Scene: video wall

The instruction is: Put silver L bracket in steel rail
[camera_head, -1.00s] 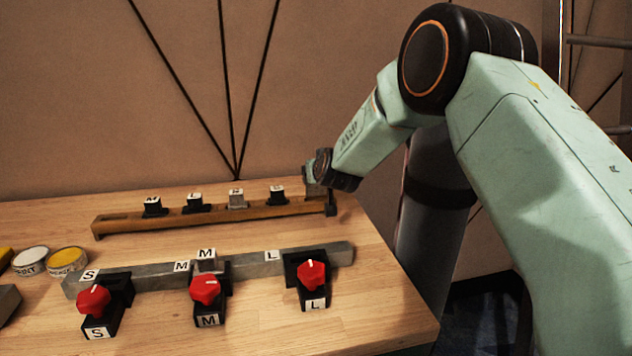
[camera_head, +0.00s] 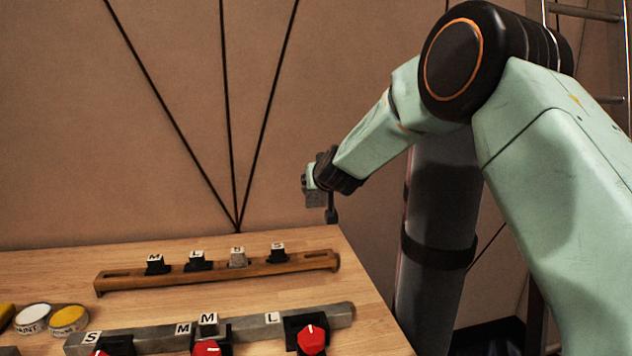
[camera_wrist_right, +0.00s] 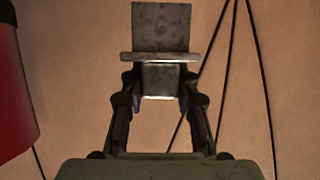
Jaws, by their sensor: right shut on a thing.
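My right gripper (camera_head: 318,186) is shut on a grey metal bracket (camera_wrist_right: 160,28), raised above the table's far right corner. In the right wrist view the bracket shows an upright plate and a cross flange between the fingers; no letter is visible on it. The bracket also shows in the head view (camera_head: 315,200), small and partly hidden by the gripper. The grey steel rail (camera_head: 165,337) lies across the near part of the table, with S, M and L labels. My left gripper is not in view.
Red-knobbed clamps (camera_head: 311,339) stand along the steel rail's front. Two round tins (camera_head: 70,319) are at left. The wall is behind the table.

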